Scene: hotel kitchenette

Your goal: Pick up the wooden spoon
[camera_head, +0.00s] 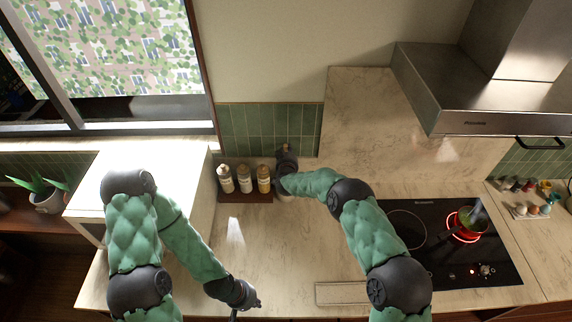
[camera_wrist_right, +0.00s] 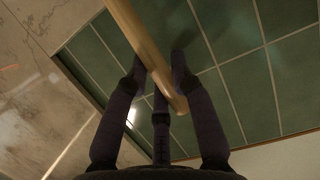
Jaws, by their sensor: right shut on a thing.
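The wooden spoon shows in the right wrist view as a pale wooden handle (camera_wrist_right: 143,40) running from the top edge down between the fingers. My right gripper (camera_wrist_right: 158,75) is shut on this handle. In the head view my right gripper (camera_head: 287,152) is at the back of the counter, close to the green tiled wall. The spoon is mostly hidden there by the gripper and arm. My left gripper (camera_head: 246,309) is low over the front of the counter, empty, with its fingers apart.
Several bottles (camera_head: 244,179) stand in a dark rack left of my right gripper. A light round thing (camera_head: 287,197) is partly hidden under my right forearm. A cooktop (camera_head: 418,240) with a pot (camera_head: 466,222) on a glowing ring is on the right. The middle counter (camera_head: 270,245) is clear.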

